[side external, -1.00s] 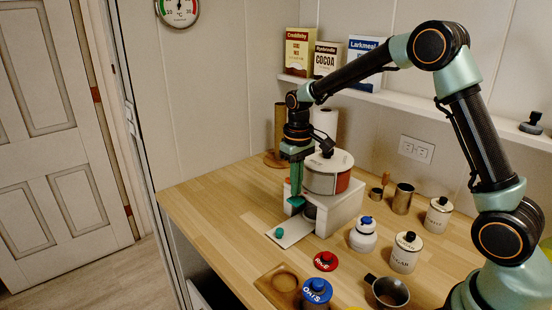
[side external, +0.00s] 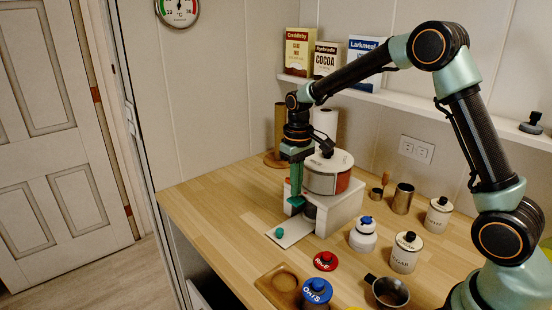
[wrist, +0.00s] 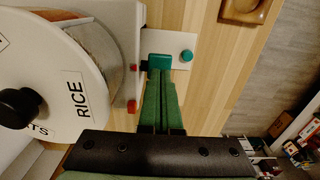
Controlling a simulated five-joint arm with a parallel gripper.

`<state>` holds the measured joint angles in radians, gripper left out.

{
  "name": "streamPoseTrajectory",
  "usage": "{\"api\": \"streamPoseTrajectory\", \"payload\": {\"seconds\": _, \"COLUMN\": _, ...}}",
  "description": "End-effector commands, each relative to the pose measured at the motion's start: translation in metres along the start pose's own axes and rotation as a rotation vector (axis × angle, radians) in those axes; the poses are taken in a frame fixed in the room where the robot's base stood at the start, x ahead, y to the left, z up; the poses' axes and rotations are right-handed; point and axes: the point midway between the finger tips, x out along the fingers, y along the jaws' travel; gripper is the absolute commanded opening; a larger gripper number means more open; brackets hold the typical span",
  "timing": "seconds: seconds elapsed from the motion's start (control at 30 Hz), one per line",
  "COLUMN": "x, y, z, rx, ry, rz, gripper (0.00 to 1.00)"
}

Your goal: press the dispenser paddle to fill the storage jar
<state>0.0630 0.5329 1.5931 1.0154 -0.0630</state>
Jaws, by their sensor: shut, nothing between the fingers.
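The dispenser is a round drum (side external: 329,174) with a grey-white lid on a white stand (side external: 341,212). In the wrist view the lid (wrist: 52,82) reads RICE, and small red parts (wrist: 132,106) show on its stand. My gripper (side external: 297,202) is shut and empty, pointing down at the stand's front left. In the wrist view its green fingertips (wrist: 159,63) are close beside the stand, over a white plate (wrist: 168,42). I cannot tell whether they touch anything. A teal knob (side external: 280,232) stands on the plate. I cannot make out the paddle or a jar under the drum clearly.
A red RICE lid (side external: 325,261), a blue-lidded piece (side external: 317,292) and a wooden tray (side external: 270,287) lie in front. A white bottle (side external: 363,237), canisters (side external: 405,252) and a dark-handled metal cup (side external: 388,292) stand at right. The counter's left is clear.

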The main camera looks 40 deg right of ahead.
Motion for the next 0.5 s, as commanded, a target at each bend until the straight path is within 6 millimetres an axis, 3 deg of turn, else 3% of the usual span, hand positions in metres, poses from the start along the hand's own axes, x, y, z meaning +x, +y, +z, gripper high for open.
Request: {"api": "streamPoseTrajectory", "payload": {"seconds": 0.5, "x": 0.017, "y": 0.000, "z": 0.000, "rx": 0.000, "ry": 0.000, "rz": 0.000, "gripper": 0.00}}
